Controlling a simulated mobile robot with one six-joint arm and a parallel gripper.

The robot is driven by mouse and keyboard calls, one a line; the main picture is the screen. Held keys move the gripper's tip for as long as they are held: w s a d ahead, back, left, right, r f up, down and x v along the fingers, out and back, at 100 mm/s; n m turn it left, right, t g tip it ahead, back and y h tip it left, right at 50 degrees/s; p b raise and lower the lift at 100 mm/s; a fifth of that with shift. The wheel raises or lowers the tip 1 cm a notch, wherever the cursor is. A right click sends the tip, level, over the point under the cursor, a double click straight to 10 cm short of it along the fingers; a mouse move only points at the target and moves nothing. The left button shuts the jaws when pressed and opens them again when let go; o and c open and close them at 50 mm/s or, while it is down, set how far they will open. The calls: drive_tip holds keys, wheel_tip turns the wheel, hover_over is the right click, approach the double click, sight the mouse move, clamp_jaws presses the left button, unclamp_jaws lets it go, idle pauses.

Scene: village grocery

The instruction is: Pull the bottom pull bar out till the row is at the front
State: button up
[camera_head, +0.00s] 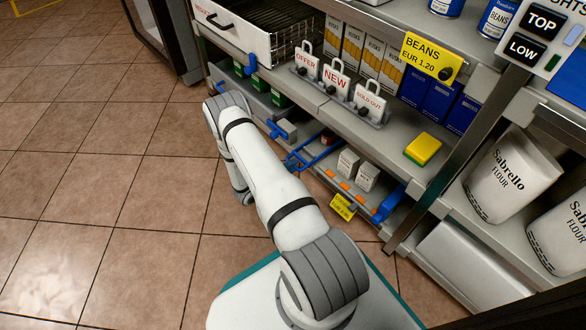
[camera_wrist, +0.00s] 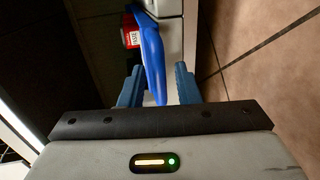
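A blue pull bar (camera_wrist: 153,55) shows in the wrist view, reaching down between the two blue fingers of my gripper (camera_wrist: 159,68). The fingers stand apart on either side of it, with a gap seen on the right. I cannot tell whether either finger touches the bar. In the head view a blue pull bar (camera_head: 318,156) stands low at the bottom shelf's front. My gripper is mostly hidden behind my arm there.
Another blue pull bar (camera_head: 390,203) is at right on the bottom shelf, near small white boxes (camera_head: 348,163) and a yellow price tag (camera_head: 343,206). OFFER, NEW and SOLD OUT signs (camera_head: 336,82) stand on the shelf above. The tiled floor (camera_head: 110,190) at left is clear.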

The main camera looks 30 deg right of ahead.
drive_tip(key=shift+x, duration=0.85)
drive_tip(key=shift+c, duration=0.4)
clamp_jaws()
